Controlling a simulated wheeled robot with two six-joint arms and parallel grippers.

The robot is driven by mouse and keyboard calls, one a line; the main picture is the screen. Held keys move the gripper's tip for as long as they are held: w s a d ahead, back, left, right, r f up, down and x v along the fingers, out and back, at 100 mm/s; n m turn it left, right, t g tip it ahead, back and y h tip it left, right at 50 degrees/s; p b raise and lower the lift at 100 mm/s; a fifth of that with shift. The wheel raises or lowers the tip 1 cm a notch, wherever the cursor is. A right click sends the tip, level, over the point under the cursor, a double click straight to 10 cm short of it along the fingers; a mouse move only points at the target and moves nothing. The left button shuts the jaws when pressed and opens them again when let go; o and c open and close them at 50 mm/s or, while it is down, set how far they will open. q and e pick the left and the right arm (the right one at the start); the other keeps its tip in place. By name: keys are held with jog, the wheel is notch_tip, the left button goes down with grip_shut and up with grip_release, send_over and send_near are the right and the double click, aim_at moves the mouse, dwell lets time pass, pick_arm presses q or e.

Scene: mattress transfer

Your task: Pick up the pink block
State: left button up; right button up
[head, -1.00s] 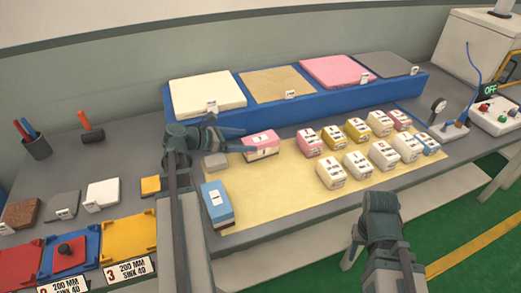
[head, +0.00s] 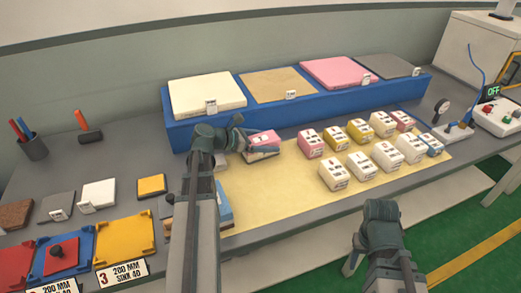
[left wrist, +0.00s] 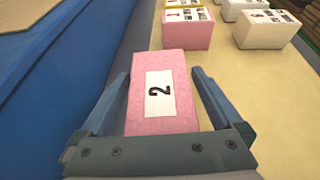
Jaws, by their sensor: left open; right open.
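The pink block (head: 264,141) has a white label and sits on the cream mat near its back left, close to the blue stand. My left arm hides part of the mat. My right gripper (head: 355,243) is open and empty, in front of the table's front edge, far from the block.
Several small labelled blocks (head: 360,132) stand in rows on the cream mat (head: 275,208) to the right. A blue stand (head: 295,113) with flat pads runs behind. A blue block (head: 224,208) is partly hidden by my left arm. Coloured trays (head: 125,240) lie at the left.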

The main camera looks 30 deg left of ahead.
pick_arm(q)
jog(key=c, duration=1.3)
jog(key=shift+o, duration=0.2)
jog(key=shift+r, duration=0.1)
